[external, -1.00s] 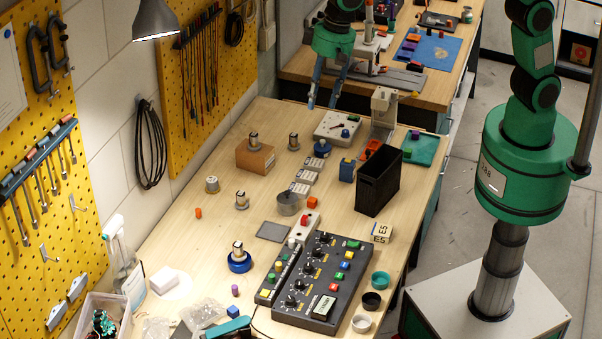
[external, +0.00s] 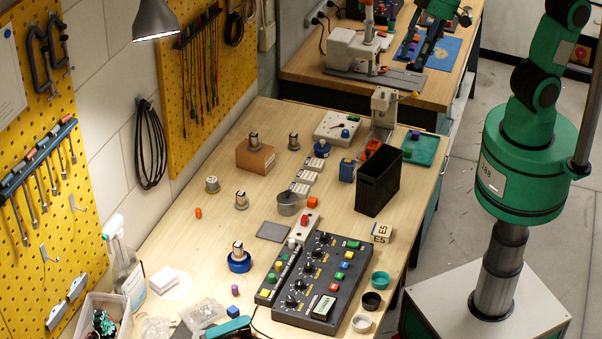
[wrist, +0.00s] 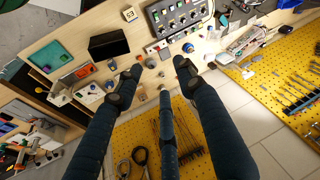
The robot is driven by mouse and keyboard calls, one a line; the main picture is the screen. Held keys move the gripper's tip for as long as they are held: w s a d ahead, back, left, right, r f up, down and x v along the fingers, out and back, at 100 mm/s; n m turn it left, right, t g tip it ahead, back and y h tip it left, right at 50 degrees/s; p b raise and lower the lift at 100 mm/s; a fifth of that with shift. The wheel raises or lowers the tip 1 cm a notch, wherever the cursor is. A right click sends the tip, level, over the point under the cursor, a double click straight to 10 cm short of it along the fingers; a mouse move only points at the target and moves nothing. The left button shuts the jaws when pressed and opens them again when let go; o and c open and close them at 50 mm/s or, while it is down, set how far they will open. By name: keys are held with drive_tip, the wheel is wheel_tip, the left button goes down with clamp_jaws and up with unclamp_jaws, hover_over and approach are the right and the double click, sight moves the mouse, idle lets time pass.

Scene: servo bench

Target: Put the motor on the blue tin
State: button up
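Several silver motors with dark bands stand on the bench: one (external: 293,141) near the back, one (external: 241,200) mid-bench, one (external: 212,185) to its left and one (external: 253,140) on a cardboard box. Another motor (external: 238,248) sits upright on a round blue tin (external: 239,264) nearer the front; this tin also shows in the wrist view (wrist: 188,47). A second round blue piece (external: 322,149) stands near the back.
A black open bin (external: 378,182) and a white device (external: 383,108) stand toward the right. A dark control box (external: 318,283) fills the front. A grey round tin (external: 287,203) is mid-bench. The left-back bench surface is mostly clear.

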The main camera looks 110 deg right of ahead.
drive_tip(key=s+f+n, duration=0.2)
drive_tip(key=s, duration=0.6)
drive_tip(key=s+f+n+t, duration=0.1)
drive_tip(key=s+f+n, duration=0.1)
drive_tip(key=s, duration=0.5)
drive_tip(key=shift+s+a+f+n, duration=0.35)
drive_tip(key=shift+f+n, duration=0.05)
wheel_tip(320, 180, down, 15)
drive_tip(key=b, duration=1.5)
